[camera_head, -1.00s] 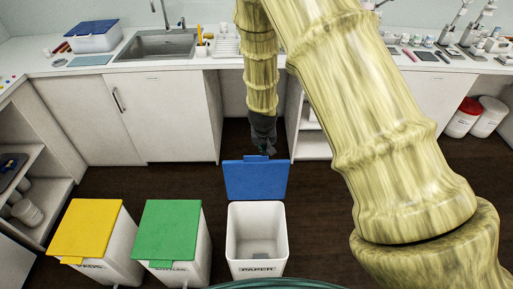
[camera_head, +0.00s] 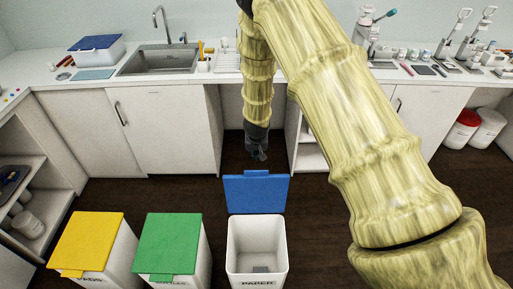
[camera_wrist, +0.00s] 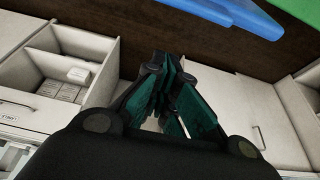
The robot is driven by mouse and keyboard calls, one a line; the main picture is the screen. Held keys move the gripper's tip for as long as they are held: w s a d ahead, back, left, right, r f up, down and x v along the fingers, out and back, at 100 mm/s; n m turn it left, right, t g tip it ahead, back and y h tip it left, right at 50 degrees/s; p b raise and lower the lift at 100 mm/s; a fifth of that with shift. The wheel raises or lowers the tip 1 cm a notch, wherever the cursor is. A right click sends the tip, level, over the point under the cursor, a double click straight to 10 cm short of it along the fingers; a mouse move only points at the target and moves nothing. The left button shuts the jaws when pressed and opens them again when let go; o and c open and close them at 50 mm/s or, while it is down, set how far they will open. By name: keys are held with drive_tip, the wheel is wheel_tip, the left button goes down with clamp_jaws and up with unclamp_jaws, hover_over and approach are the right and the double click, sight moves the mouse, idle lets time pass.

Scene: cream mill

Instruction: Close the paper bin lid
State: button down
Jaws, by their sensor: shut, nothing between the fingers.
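The paper bin (camera_head: 257,245) is a white bin labelled PAPER in the head view, at the bottom centre. Its blue lid (camera_head: 256,194) stands open and upright at the bin's far edge, with a small tab on its top. My gripper (camera_head: 258,156) is just beyond the lid, pointing down and apart from it. In the wrist view my gripper (camera_wrist: 172,125) is shut and empty, with dark fingers and green pads. The blue lid (camera_wrist: 225,14) shows there at the top edge, cut off by the frame.
A yellow-lidded bin (camera_head: 88,242) and a green-lidded bin (camera_head: 168,245) stand left of the paper bin, both closed. The counter (camera_head: 110,78) with a sink runs along the back. Shelves (camera_head: 30,200) stand at far left. Dark floor (camera_head: 312,205) is clear right of the lid.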

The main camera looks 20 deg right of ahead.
drive_tip(key=shift+s+a+f+p, duration=0.2)
drive_tip(key=shift+s+f+p, duration=0.5)
drive_tip(key=shift+f+p, duration=0.05)
drive_tip(key=shift+s+a+f+p, duration=0.15)
drive_tip(key=shift+s+f+p, duration=0.55)
